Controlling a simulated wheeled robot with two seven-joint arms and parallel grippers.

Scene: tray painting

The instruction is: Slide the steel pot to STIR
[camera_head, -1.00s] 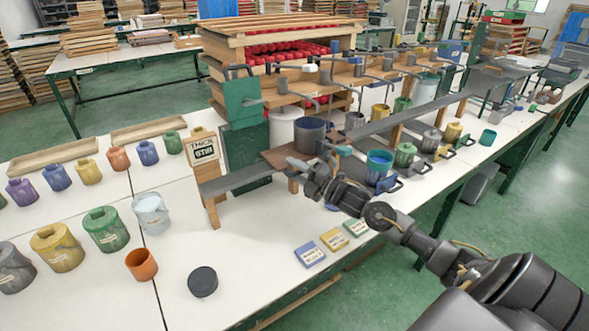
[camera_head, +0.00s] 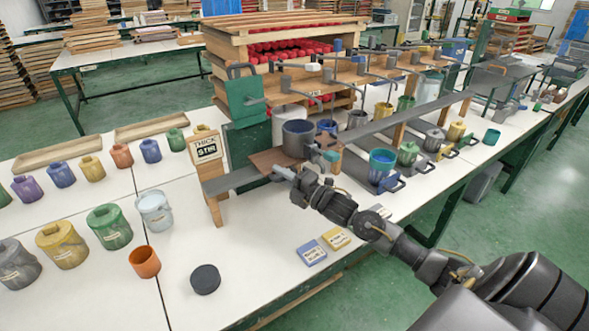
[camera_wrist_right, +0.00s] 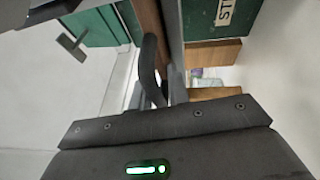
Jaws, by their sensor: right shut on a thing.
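The steel pot (camera_head: 298,139) stands upright on a brown board (camera_head: 262,163) on the grey rail (camera_head: 232,180). The sign reading THICK STIR (camera_head: 207,149) stands on a wooden post left of the pot, with a gap between them. My right gripper (camera_head: 284,173) is at the near side of the pot and board. In the right wrist view its jaws (camera_wrist_right: 165,92) are shut by a dark curved handle (camera_wrist_right: 149,70), which looks like the pot's. In the head view the grip itself is too small to make out. My left gripper is not in view.
A green stand (camera_head: 243,105) rises behind the rail's left end. The rail left of the board is bare.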

